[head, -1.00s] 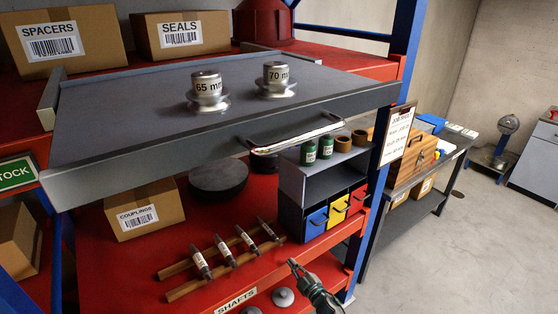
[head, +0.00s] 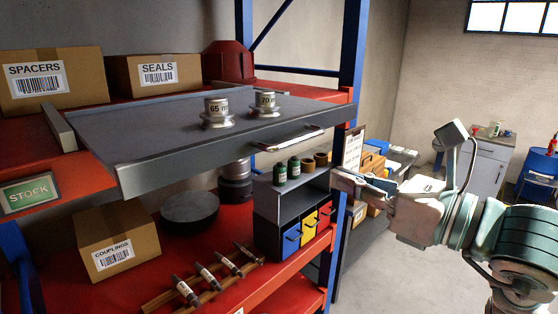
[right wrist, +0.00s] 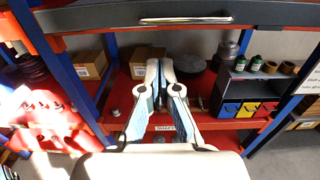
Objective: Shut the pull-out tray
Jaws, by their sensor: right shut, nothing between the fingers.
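The pull-out tray (head: 150,128) is a dark grey slab sticking out of the rack toward me. A shiny bar handle (head: 288,141) is on its front face. Two metal hubs stand upright on it, marked 65 mm (head: 217,113) and 70 mm (head: 266,104). My right gripper (head: 342,180) is shut and empty, to the right of the tray's front and apart from it. In the right wrist view the shut fingers (right wrist: 160,72) point toward the rack, and the tray's front edge (right wrist: 100,19) with its handle (right wrist: 186,19) crosses the top. My left gripper is not in view.
The red shelf below holds a couplings box (head: 117,240), a dark round disc (head: 189,207), several shafts and a bin unit (head: 290,205). Spacers (head: 45,82) and seals (head: 155,72) boxes stand behind the tray. A blue upright (head: 352,60) is at the tray's right. Floor at right is open.

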